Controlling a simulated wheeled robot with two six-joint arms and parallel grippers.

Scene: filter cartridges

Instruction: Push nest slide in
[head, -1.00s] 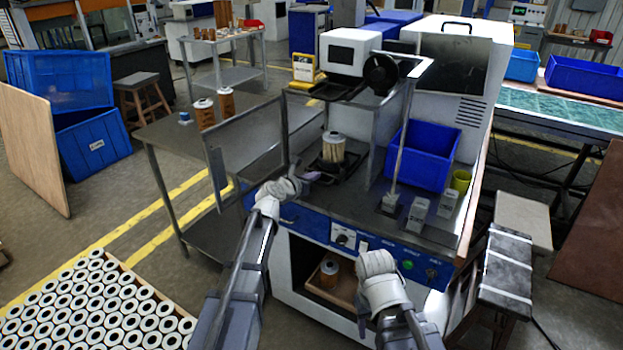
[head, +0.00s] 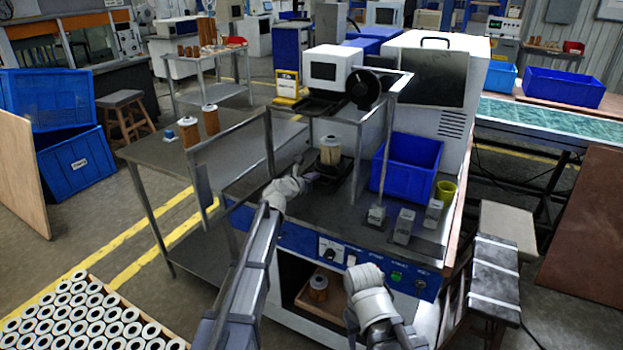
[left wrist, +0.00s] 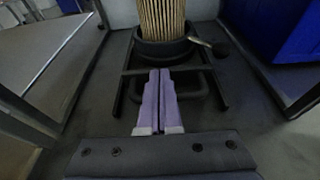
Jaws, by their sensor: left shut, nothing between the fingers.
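The nest slide is a black round cup on a dark rail frame (left wrist: 198,85) with a bar across its front, on the machine's worktop. A pleated tan cartridge (head: 330,151) stands upright in the cup and also shows in the left wrist view (left wrist: 160,18). My left gripper (head: 308,174) is at the front of the slide. In the left wrist view its purple fingers (left wrist: 160,74) are shut and empty, their tips at the front bar; contact is hard to tell. My right gripper (head: 362,272) is low before the front panel; its fingers are hidden.
A metal-framed guard (head: 198,180) stands left of the slide. A blue bin (head: 410,165) and small grey blocks (head: 404,226) are to the right on the worktop. A boxy unit (head: 334,67) sits on the shelf above.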

